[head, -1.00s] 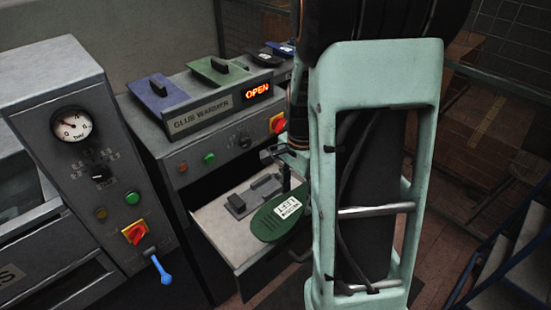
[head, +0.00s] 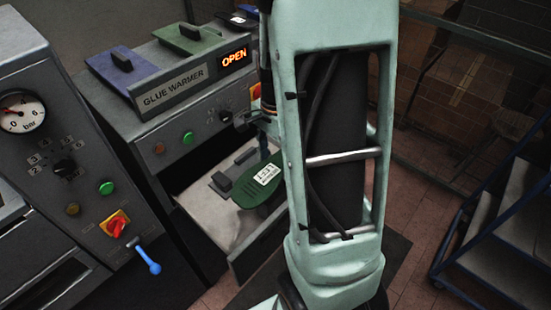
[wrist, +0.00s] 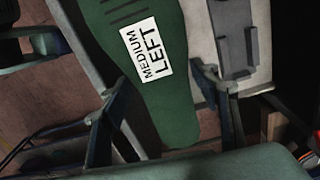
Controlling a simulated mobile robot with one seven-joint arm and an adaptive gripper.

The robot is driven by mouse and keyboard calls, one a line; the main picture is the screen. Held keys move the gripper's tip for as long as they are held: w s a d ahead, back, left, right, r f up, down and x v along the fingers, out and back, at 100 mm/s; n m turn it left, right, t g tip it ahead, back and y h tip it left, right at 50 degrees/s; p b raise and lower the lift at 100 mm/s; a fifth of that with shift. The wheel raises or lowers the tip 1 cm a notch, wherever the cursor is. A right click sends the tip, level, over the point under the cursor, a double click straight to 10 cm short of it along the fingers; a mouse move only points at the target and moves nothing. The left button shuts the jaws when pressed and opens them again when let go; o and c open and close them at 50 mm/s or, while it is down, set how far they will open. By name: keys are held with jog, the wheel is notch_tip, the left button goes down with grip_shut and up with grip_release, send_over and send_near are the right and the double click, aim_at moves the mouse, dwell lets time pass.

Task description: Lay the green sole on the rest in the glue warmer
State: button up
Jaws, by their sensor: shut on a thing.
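The green sole (head: 245,194) has a white label that reads "MEDIUM LEFT" in the wrist view (wrist: 178,115). My gripper (wrist: 163,80) is shut on it, with one finger along each side. In the head view the sole is over the pulled-out drawer (head: 204,212) of the glue warmer (head: 172,122), whose display reads "OPEN". The grey rest (head: 221,184) is on the drawer floor, beside and partly behind the sole. It also shows in the wrist view (wrist: 236,50), right of the sole. My arm hides part of the sole and drawer. I cannot tell the height of the sole above the drawer.
Blue (head: 122,66) and green (head: 189,38) handled plates lie on top of the warmer. A press cabinet with a gauge (head: 22,113) and blue lever (head: 148,258) stands at the left. A blue-framed rack (head: 500,220) stands at the right.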

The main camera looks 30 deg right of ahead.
jog(key=shift+f+b, duration=2.5)
jog(key=shift+f, duration=1.25)
jog(key=shift+f+b, duration=0.45)
jog(key=shift+f, duration=0.15)
jog(key=o, duration=1.3)
notch_tip(320, 180, up, 12)
jog(key=shift+r, duration=0.1)
jog(key=shift+w, duration=0.1)
